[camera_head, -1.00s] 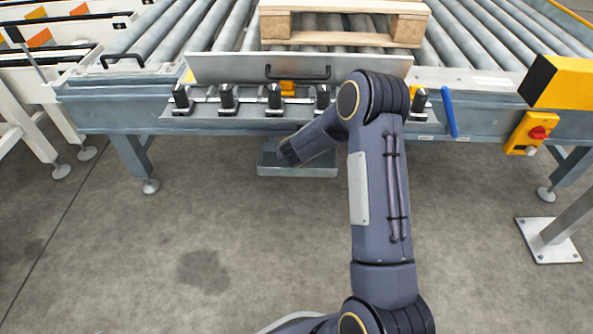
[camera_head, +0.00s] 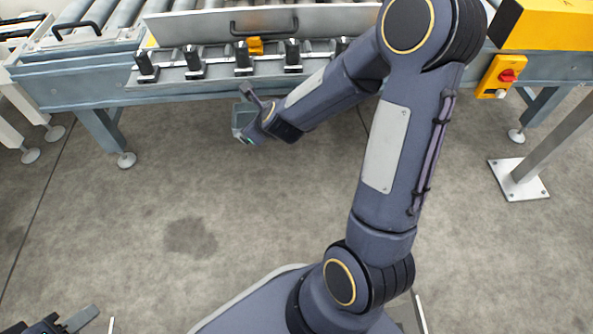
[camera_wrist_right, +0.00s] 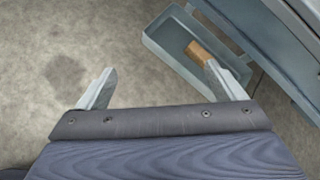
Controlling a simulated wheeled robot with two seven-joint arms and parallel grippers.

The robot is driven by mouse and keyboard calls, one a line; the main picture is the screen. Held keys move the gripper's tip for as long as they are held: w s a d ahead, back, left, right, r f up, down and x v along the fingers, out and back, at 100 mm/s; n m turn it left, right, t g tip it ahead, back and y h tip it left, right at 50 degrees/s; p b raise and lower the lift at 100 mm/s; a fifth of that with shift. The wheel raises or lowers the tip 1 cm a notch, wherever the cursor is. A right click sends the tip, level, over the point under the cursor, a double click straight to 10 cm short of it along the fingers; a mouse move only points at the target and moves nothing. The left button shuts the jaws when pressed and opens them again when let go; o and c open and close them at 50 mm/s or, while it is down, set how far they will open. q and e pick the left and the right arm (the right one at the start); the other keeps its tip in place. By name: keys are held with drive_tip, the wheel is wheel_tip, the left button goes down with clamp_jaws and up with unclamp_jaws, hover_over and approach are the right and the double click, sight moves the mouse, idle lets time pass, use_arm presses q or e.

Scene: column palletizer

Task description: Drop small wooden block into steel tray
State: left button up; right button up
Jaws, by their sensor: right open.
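The steel tray (camera_wrist_right: 158,37) is a grey open box beside the conveyor frame at the top of the right wrist view. In the head view the tray (camera_head: 241,113) shows only partly behind my right gripper (camera_head: 256,118). The small wooden block (camera_wrist_right: 198,51) shows within the tray's outline, next to the tip of one finger, which partly covers it. I cannot tell whether it rests on the tray bottom. My right gripper (camera_wrist_right: 158,78) is open, its fingers wide apart with nothing between them. My left gripper (camera_head: 88,318) is at the bottom left corner, partly cut off, far from the tray.
The roller conveyor (camera_head: 70,85) with its front rail and several black clamps runs across the top. A yellow box with a red knob (camera_head: 507,75) hangs at its right. A grey post on a floor plate (camera_head: 518,181) stands at the right. The concrete floor between is clear.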

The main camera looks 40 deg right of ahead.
drive_tip(key=s+a+r+n+y, duration=0.35)
drive_tip(key=s+r+n, duration=0.25)
drive_tip(key=r+n, duration=0.3)
drive_tip(key=s+a+r+n+g+y, duration=0.1)
drive_tip(key=s+n+g, duration=0.3)
drive_tip(key=s+n, duration=1.7)
drive_tip(key=shift+a+r+n, duration=0.25)
drive_tip(key=shift+a+n, duration=0.25)
drive_tip(key=shift+a, duration=0.05)
